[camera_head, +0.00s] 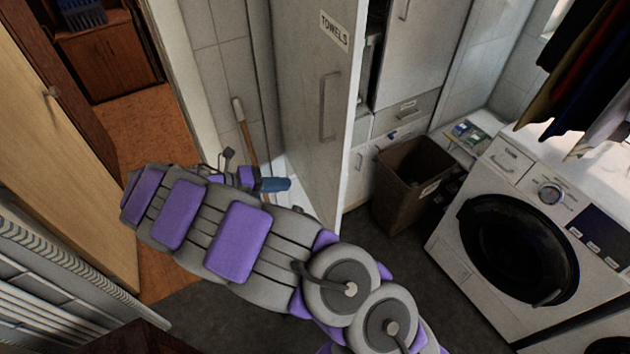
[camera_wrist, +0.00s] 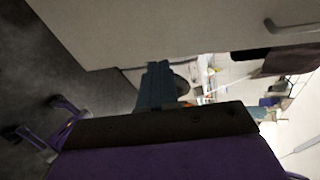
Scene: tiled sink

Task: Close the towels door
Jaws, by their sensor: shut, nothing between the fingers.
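The towels door (camera_head: 312,95) is a tall pale panel with a "TOWELS" label (camera_head: 334,30) and a vertical bar handle (camera_head: 328,105). It stands open, swung out from the cabinet, with a dark gap beyond its right edge. My gripper (camera_head: 280,184), with blue fingers shut and empty, is low at the left of the door, beside its labelled face. I cannot tell whether it touches the door. In the wrist view the closed fingers (camera_wrist: 157,85) point up at the edge of a pale panel (camera_wrist: 130,30), with a handle (camera_wrist: 290,24) at upper right.
A brown bin (camera_head: 412,180) stands right of the door, below drawers (camera_head: 405,112). A washing machine (camera_head: 520,235) is at the right, under hanging clothes (camera_head: 590,60). A wooden-handled tool (camera_head: 245,135) leans behind my gripper. A wooden door (camera_head: 50,140) is at left. Dark floor is clear below the towels door.

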